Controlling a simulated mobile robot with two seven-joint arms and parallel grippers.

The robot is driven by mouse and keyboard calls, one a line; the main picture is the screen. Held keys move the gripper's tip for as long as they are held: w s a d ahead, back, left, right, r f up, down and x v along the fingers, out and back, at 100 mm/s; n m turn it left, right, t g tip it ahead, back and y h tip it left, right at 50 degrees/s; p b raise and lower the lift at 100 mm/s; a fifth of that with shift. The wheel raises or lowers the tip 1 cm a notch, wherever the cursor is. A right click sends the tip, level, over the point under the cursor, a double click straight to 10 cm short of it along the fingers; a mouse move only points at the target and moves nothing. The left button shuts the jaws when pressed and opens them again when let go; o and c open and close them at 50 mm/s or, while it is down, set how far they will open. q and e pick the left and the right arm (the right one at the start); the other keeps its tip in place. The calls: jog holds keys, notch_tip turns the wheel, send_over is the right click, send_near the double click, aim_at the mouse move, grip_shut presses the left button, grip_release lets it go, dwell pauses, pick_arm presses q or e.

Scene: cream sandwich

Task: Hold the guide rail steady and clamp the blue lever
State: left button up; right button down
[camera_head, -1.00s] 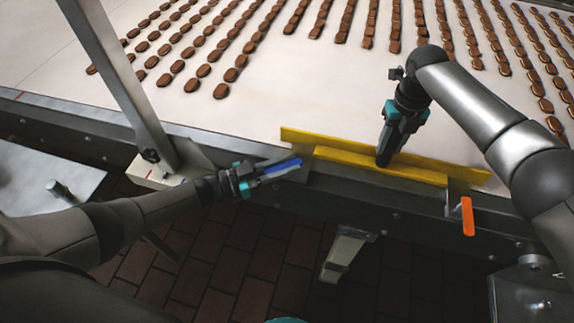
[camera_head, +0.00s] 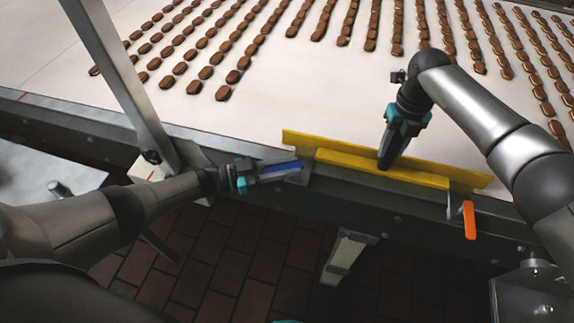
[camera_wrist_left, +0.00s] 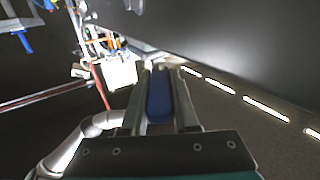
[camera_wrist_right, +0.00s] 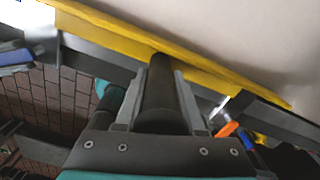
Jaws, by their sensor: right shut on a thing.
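The yellow guide rail (camera_head: 455,181) lies along the near edge of the white belt; it also crosses the top of the right wrist view (camera_wrist_right: 120,35). My right gripper (camera_head: 385,162) points down at the rail and is shut on a dark round post (camera_wrist_right: 160,95) that meets the rail. The blue lever (camera_head: 284,166) is near the rail's left end. My left gripper (camera_head: 285,168) is around it, one finger on each side. In the left wrist view the lever (camera_wrist_left: 159,98) lies lengthwise between the open fingers. Whether either finger touches it is unclear.
An orange lever (camera_head: 469,220) hangs at the rail's right end. Rows of brown biscuits (camera_head: 240,65) cover the belt. A slanted metal post (camera_head: 120,80) rises near my left arm. Brown floor tiles (camera_head: 240,255) show below the conveyor frame.

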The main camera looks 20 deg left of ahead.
aim_at(287, 166)
pick_arm(q)
jog(key=o, duration=0.4)
jog(key=shift+r, duration=0.15)
jog(key=shift+r, duration=4.9)
